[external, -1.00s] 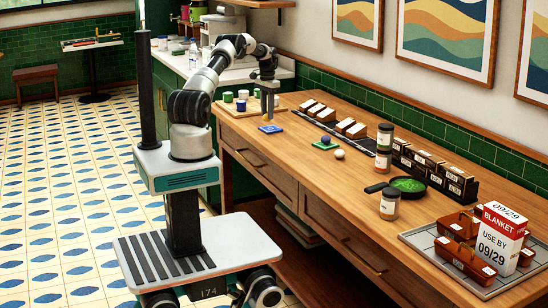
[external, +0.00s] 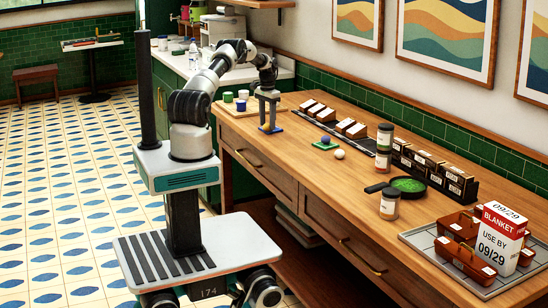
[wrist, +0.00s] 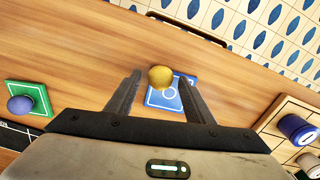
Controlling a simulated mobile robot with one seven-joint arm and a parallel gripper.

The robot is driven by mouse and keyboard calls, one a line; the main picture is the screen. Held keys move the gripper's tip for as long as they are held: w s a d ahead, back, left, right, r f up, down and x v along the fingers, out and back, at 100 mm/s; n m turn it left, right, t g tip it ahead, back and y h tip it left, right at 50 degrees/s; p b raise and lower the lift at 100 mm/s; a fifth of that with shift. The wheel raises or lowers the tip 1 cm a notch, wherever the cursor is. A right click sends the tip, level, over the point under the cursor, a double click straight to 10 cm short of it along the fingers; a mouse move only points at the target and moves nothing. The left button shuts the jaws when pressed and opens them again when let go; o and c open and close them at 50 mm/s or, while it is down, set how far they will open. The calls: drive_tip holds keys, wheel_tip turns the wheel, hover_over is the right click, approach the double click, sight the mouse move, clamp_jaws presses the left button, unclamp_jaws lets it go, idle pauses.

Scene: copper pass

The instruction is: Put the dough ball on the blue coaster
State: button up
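The dough ball (wrist: 160,76) is a small yellow-tan ball in the wrist view. It lies between my two fingertips, with a visible gap to each finger. The blue coaster (wrist: 165,97) is a flat square with a pale outline, just below and right of the ball there. The ball overlaps its edge in the picture; I cannot tell whether they touch. In the external view my gripper (external: 269,130) is open and low at the table, fingers pointing down around the blue coaster (external: 275,130). The ball is hidden there.
A green coaster (external: 324,144) with a small blue-purple ball (wrist: 20,105) on it lies to the right in the external view. A white ball (external: 339,154) rests beside it. A wooden board (external: 236,107) with several cups is at the left. Boxes (external: 320,112) line the back.

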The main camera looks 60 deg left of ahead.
wheel_tip(320, 180, up, 12)
drive_tip(key=shift+r, duration=0.15)
idle(0.5)
drive_tip(key=shift+r, duration=0.1)
drive_tip(key=s+d+r+m+t+y, duration=0.1)
drive_tip(key=d+r, duration=0.9)
drive_tip(key=d, duration=0.4)
drive_tip(key=s+d+r+t, duration=0.2)
drive_tip(key=d+r, duration=0.8)
drive_tip(key=d, duration=0.4)
drive_tip(key=s+d+r+t, duration=0.1)
drive_tip(key=s+d+r, duration=0.1)
drive_tip(key=s+d, duration=0.85)
drive_tip(key=s+d+f, duration=0.3)
drive_tip(key=s, duration=0.2)
drive_tip(key=s+d+f+m+t+h, duration=0.1)
drive_tip(key=s+d+f, duration=0.1)
drive_tip(key=s+d, duration=0.2)
drive_tip(key=shift+s+d+f+t, duration=0.3)
drive_tip(key=shift+s+f, duration=0.1)
drive_tip(key=shift+s, duration=0.4)
